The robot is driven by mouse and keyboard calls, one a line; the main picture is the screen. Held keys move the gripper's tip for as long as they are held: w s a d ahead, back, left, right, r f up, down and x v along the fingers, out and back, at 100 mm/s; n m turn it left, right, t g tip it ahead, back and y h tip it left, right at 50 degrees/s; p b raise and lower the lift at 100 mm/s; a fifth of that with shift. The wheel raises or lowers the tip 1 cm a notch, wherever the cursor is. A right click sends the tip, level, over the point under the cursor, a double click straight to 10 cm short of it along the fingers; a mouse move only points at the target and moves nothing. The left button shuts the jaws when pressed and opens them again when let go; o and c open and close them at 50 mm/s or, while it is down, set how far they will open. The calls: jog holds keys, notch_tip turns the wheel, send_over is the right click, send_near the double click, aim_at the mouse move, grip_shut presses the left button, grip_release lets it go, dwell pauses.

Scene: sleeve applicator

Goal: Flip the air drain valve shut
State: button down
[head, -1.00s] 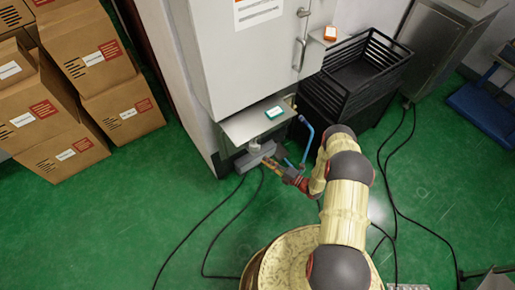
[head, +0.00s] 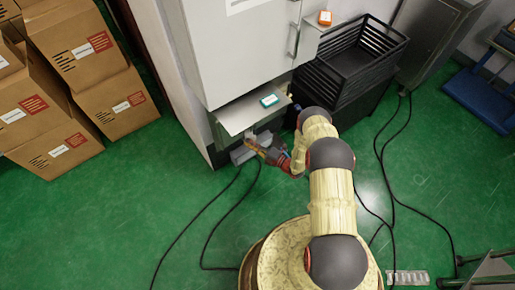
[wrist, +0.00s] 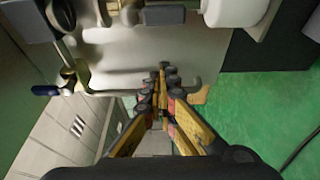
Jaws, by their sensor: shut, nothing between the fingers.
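In the wrist view, a small brass valve body (wrist: 68,78) sits on a metal pipe at the left. A lever with a dark blue grip (wrist: 46,90) sticks out from it to the left, and it looks like the drain valve. My gripper (wrist: 163,72) is shut and empty, in the middle of the view, to the right of the valve and apart from it. A bent grey rod or pipe lies close behind its fingertips; contact cannot be told. In the head view, my gripper (head: 254,147) is under the cabinet's shelf; the valve cannot be made out there.
A black crate (head: 350,65) is at the right. Cartons (head: 110,85) stand at the left. Cables (head: 222,217) cross the green floor.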

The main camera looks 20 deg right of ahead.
aim_at(254, 129)
jog(key=shift+w+d+b, duration=0.8)
jog(key=shift+w+d, duration=0.5)
jog(key=shift+w, duration=0.1)
jog(key=shift+s, duration=0.1)
jog(key=shift+d+f+n, duration=0.1)
jog(key=shift+n, duration=0.2)
